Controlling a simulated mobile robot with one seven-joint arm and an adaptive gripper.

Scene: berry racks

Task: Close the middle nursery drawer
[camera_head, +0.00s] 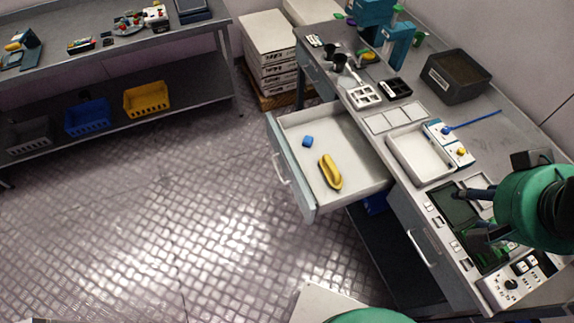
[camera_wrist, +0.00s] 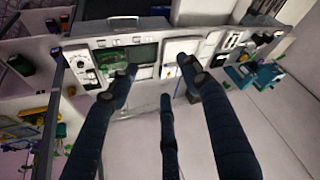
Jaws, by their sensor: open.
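The middle nursery drawer (camera_head: 291,172) is pulled well out from the bench in the head view. Its pale handle (camera_head: 279,170) faces left, towards the open floor. A small blue block (camera_head: 308,141) and a yellow boat-shaped item (camera_head: 330,172) lie inside it. My gripper (camera_head: 468,212) is at the right of the head view, over the bench top by the dark screen panel, apart from the drawer. Its dark fingers are spread and empty. In the wrist view, the fingers (camera_wrist: 160,82) are spread before the bench panel, and I cannot make out the drawer there.
The bench top (camera_head: 425,110) holds a dark bin (camera_head: 455,76), a white tray (camera_head: 418,155) and a control panel (camera_head: 520,282). Another drawer handle (camera_head: 421,249) is at lower right. Boxes (camera_head: 272,50) stand behind the drawer. The patterned floor left of it is clear.

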